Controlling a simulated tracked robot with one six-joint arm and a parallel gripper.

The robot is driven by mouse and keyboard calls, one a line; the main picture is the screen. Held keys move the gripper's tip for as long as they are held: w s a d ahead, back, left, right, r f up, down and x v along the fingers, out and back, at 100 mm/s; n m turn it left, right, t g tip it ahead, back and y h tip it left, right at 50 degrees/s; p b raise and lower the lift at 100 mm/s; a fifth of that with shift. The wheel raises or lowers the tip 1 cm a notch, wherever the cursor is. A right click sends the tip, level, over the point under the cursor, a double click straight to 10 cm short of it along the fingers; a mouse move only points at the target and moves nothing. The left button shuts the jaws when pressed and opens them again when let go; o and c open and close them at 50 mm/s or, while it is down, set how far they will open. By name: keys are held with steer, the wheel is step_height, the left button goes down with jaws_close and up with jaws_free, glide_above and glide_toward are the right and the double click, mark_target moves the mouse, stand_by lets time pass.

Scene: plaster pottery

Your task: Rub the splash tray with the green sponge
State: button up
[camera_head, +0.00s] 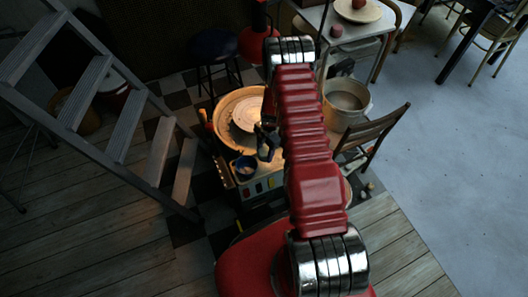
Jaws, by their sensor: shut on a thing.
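The splash tray (221,107) is a round, orange-yellow basin around the pale wheel head (246,113) of a pottery wheel, left of the picture's middle. My red arm hides its right side. My gripper (266,150) is dark and small, at the tray's front right edge, as seen from here. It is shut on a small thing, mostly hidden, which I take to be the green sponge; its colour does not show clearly. I cannot tell whether it touches the tray.
A pale bucket (346,100) and a wooden chair (371,135) stand to the right, a stepladder (84,92) to the left. A red lamp (257,42) hangs behind.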

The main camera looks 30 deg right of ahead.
mark_target(265, 165)
steer(key=shift+f, duration=3.7)
steer(key=shift+d+r, duration=0.1)
steer(key=shift+d, duration=0.35)
steer(key=shift+c, duration=0.4)
steer(key=shift+s+d, duration=0.15)
steer(key=shift+d, duration=1.6)
steer(key=shift+s+d, duration=0.15)
steer(key=shift+d, duration=1.6)
steer(key=shift+s+d, duration=0.1)
steer(key=shift+d, duration=1.3)
steer(key=shift+w+a, duration=0.2)
steer(key=shift+a, duration=2.4)
steer(key=shift+w+a, duration=0.15)
steer(key=shift+a, duration=2.7)
steer(key=shift+w+r, duration=0.15)
steer(key=shift+r, duration=0.7)
steer(key=shift+d+r, duration=0.15)
steer(key=shift+r, duration=2.95)
